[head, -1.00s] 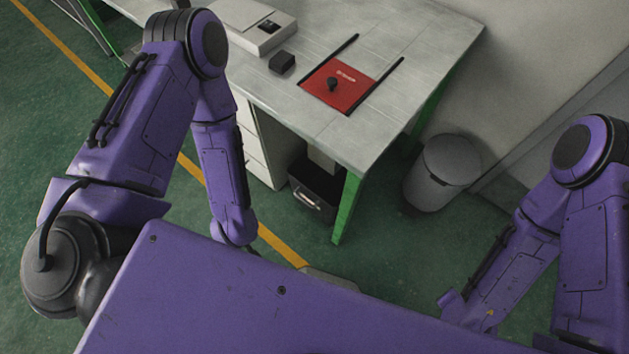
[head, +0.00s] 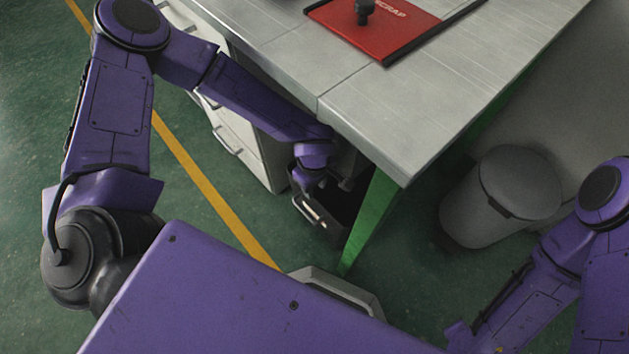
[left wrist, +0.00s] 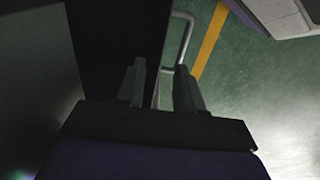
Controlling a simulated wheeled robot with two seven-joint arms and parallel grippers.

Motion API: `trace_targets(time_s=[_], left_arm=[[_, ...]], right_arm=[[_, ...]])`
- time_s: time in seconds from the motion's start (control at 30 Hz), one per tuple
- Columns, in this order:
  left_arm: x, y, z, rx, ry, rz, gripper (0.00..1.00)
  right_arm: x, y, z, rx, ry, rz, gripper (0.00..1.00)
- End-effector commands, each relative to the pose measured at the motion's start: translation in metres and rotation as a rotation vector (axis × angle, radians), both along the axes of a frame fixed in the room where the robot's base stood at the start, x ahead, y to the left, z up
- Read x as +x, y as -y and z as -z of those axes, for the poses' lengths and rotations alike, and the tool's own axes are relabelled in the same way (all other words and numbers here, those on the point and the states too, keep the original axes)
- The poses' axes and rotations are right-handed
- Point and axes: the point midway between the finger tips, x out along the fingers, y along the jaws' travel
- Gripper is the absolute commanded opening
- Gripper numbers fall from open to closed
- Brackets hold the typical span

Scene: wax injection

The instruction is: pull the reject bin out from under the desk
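The reject bin (head: 333,222) is a dark box under the desk (head: 400,130), between the white drawers and the green leg. Its pale bar handle (head: 314,212) faces the front. My left gripper (head: 318,188) is just above the bin's front, near the handle, partly hidden by its own wrist. In the left wrist view the two fingers (left wrist: 161,88) are spread. The metal handle (left wrist: 186,42) runs down between them, beside the dark bin (left wrist: 118,40); I cannot tell whether a finger touches it. My right arm is at the lower right of the head view; its gripper is not visible.
The white drawers (head: 240,135) stand left of the bin, the green desk leg (head: 368,222) to its right. A grey waste can (head: 505,195) is farther right. A red scrap mat (head: 385,25) lies on the desk. Green floor in front is partly clear.

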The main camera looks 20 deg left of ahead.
Motion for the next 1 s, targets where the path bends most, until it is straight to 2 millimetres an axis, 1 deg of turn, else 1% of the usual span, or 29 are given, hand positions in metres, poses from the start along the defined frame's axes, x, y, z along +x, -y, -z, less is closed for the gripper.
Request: trace_targets(time_s=[0.07, 0.17, 0.4, 0.5, 0.6, 0.77, 1.0], left_arm=[[0.0, 0.0, 0.005, 0.0, -0.001, 0.001, 0.36], [-0.001, 0.0, 0.019, 0.002, -0.002, 0.001, 0.36], [-0.002, -0.002, 0.068, 0.002, -0.003, -0.003, 0.36], [-0.002, -0.002, 0.085, 0.002, -0.002, -0.003, 0.36], [-0.002, -0.002, 0.097, 0.002, -0.002, -0.004, 0.36], [-0.001, -0.002, 0.106, 0.001, -0.001, -0.003, 0.36], [-0.001, -0.002, 0.106, 0.001, -0.001, -0.004, 0.36]], right_arm=[[0.0, 0.0, 0.003, 0.0, 0.0, 0.0, 0.43], [0.0, 0.0, 0.01, 0.0, 0.0, 0.0, 0.43], [0.0, 0.0, 0.031, 0.0, 0.0, 0.0, 0.43], [0.0, 0.0, 0.038, 0.0, 0.0, 0.0, 0.43], [0.0, 0.0, 0.043, 0.0, 0.0, 0.0, 0.43], [0.0, 0.0, 0.046, 0.0, 0.0, 0.0, 0.43], [0.0, 0.0, 0.045, 0.0, 0.0, 0.0, 0.43]])
